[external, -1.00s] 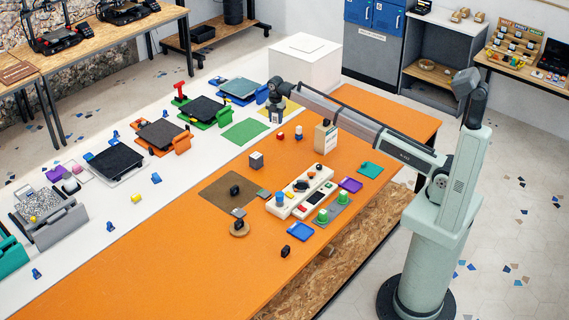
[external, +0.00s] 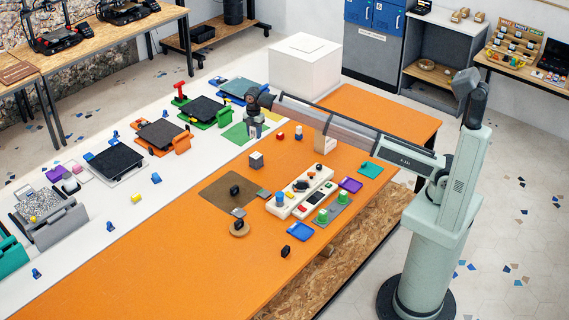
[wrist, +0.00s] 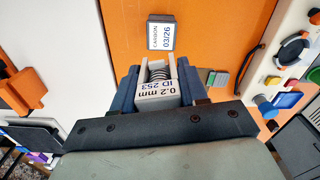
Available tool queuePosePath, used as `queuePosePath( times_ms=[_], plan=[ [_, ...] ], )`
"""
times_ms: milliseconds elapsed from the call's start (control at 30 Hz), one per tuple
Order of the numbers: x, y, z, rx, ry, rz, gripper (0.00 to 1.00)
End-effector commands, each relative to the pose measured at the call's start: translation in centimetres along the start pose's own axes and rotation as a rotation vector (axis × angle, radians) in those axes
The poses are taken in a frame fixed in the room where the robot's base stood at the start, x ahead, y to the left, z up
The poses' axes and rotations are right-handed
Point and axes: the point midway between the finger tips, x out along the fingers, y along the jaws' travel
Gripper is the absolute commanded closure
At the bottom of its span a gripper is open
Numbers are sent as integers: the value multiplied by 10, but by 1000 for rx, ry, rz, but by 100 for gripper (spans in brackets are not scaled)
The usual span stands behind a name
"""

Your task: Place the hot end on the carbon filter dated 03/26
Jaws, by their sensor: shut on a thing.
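My gripper (wrist: 157,92) is shut on the hot end (wrist: 155,94), a pale block with a coil inside and a label reading "0.2 mm ID 253". In the external view my gripper (external: 255,134) is above the orange table, up and back from a small grey cube (external: 256,160). In the wrist view the carbon filter (wrist: 160,35) shows a white label reading "CARBON 03/26" and lies ahead of the fingertips, apart from the hot end. The grey cube appears to be this filter. The hot end is small and hard to make out in the external view.
A white control panel (external: 289,208) with knobs stands to the right of the cube. A brown mat (external: 215,190) with a black part lies in front. Printer beds (external: 203,109) line the white strip behind. A green mat (external: 238,131) lies beside my gripper.

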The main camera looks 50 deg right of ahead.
Motion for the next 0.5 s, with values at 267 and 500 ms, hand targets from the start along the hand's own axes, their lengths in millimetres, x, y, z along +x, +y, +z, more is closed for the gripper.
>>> queuePosePath(
  times_ms=[267, 500],
  plan=[
    [0, -3, 1, 180, 0, 0, 89],
    [19, -4, 1, 205, 0, -1, 89]
  ],
)
